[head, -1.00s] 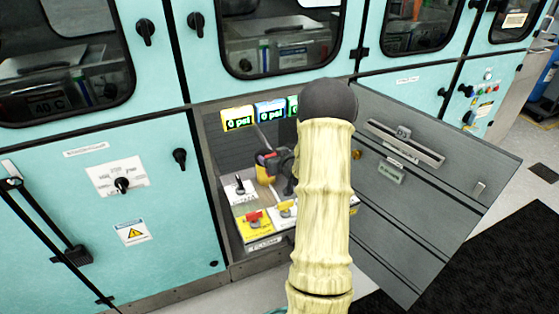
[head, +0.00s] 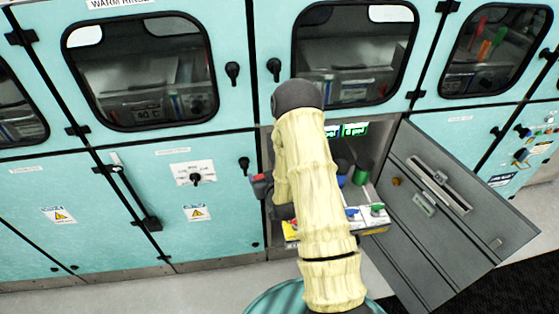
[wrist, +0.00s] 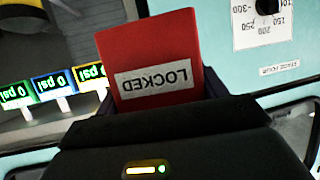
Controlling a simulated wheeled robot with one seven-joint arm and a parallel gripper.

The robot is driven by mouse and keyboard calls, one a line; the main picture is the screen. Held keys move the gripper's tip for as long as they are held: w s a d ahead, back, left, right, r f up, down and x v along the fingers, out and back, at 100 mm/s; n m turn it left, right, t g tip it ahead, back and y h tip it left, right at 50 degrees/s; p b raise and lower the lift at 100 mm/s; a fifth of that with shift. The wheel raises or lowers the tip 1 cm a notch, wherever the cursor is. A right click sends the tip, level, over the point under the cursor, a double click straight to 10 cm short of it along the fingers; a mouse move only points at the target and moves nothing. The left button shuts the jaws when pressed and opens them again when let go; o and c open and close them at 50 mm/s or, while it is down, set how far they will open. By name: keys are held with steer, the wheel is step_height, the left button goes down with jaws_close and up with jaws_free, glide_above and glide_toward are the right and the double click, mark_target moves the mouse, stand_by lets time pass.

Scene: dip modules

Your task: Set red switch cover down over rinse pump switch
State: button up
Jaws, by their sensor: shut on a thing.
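The red switch cover (wrist: 150,50), with a white LOCKED label, is held in my gripper (wrist: 160,92) in the wrist view. In the head view a small red part of the cover (head: 254,180) shows at the tip of my gripper (head: 261,187). My gripper is shut on it, in front of the left edge of the open cabinet bay, clear of the switch panel (head: 369,219). I cannot pick out the rinse pump switch; my arm hides much of the bay.
The open grey door (head: 440,215) stands out to the right of the bay. Blue and green valve handles (head: 376,209) stand on the panel. Lit pressure displays (head: 355,130) sit at the back. A teal cabinet front (head: 165,225) lies to the left.

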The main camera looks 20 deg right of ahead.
steer(key=s+a+r+p, duration=0.4)
steer(key=a+r+p, duration=0.1)
steer(key=a+p, duration=0.2)
steer(key=shift+s+r+n+y, duration=0.25)
steer(key=shift+r+n+y, duration=0.05)
steer(key=shift+y, duration=0.1)
steer(key=shift+w, duration=0.1)
